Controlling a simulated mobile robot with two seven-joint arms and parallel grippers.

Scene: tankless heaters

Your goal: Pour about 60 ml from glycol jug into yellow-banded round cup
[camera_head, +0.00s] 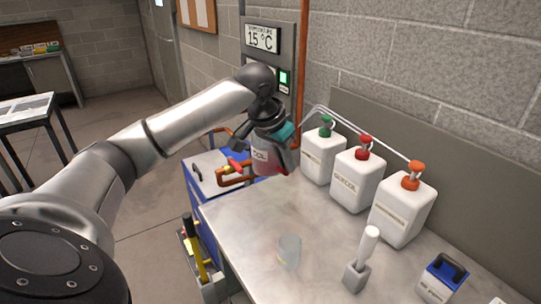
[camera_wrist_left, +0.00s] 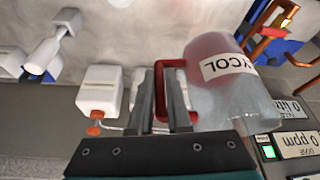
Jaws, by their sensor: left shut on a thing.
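The glycol jug (camera_head: 267,160) is a clear, reddish-tinted vessel with a white label ending in "COL". It also shows in the wrist view (camera_wrist_left: 222,95) with its red handle (camera_wrist_left: 170,64). My left gripper (camera_wrist_left: 160,95) is shut on this handle and holds the jug in the air beyond the cup, near the bench's far left end. The jug looks close to upright; its liquid level is unclear. A translucent round cup (camera_head: 289,251) stands on the bench in the head view, apart from the jug. No yellow band is discernible on it. My right gripper is not in view.
White pump bottles with green (camera_head: 322,155), red (camera_head: 357,180) and orange (camera_head: 401,211) tops line the wall side of the bench (camera_head: 325,225). A white-handled tool (camera_head: 361,258) and a blue-white box (camera_head: 441,278) stand right of the cup. Copper pipes (camera_head: 301,60) rise behind.

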